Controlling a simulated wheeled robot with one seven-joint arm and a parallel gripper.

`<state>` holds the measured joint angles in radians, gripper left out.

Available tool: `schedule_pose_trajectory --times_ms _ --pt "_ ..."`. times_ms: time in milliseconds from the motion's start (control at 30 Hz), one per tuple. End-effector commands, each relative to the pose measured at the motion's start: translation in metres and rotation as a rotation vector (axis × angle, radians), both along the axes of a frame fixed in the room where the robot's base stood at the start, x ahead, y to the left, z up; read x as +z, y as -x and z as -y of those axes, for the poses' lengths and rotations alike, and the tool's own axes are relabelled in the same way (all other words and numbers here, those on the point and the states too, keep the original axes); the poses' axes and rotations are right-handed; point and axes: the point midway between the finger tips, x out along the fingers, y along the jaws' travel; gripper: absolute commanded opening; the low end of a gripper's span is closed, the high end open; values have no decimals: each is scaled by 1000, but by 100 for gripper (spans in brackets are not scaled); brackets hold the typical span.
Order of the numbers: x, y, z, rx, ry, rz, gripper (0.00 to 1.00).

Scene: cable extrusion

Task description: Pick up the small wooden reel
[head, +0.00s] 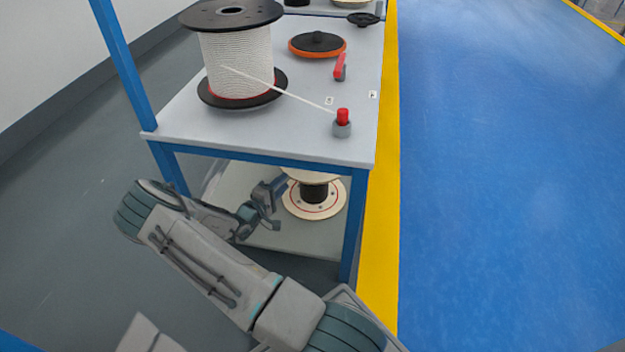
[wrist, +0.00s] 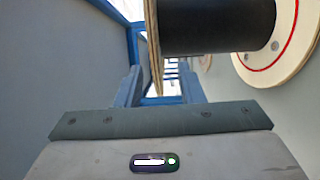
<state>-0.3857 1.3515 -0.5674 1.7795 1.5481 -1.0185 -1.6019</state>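The small wooden reel (head: 326,210) stands on the lower shelf under the table. It has pale wooden flanges, a dark core and a red ring on its lower flange. The tabletop partly hides its upper flange. In the wrist view the reel (wrist: 282,62) fills the upper right, with its nearer flange edge-on. My gripper (head: 279,189) reaches under the tabletop from the left, at the height of the upper flange. In the wrist view its fingers stand apart (wrist: 166,88), with the flange rim seen between them. I cannot tell whether either finger touches it.
The table (head: 185,125) has blue legs and a front edge above the gripper. On top stand a large reel of white cord (head: 238,65), a red-capped grey piece (head: 342,130) and an orange-and-black disc (head: 305,51). The blue floor (head: 500,180) at right is clear.

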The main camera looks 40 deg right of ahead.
Motion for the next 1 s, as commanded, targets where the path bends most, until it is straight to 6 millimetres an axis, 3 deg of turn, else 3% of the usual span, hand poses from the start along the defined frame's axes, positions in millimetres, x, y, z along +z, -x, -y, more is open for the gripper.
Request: schedule_pose_trajectory --times_ms 100,367,700,933,1000 --pt "-2 -5 15 1 -1 2 35" --pt "0 -10 26 6 -1 2 35" --pt "4 -20 68 5 -1 1 35" --pt "6 -21 70 6 -1 1 35" --pt "6 -21 70 6 -1 1 15"
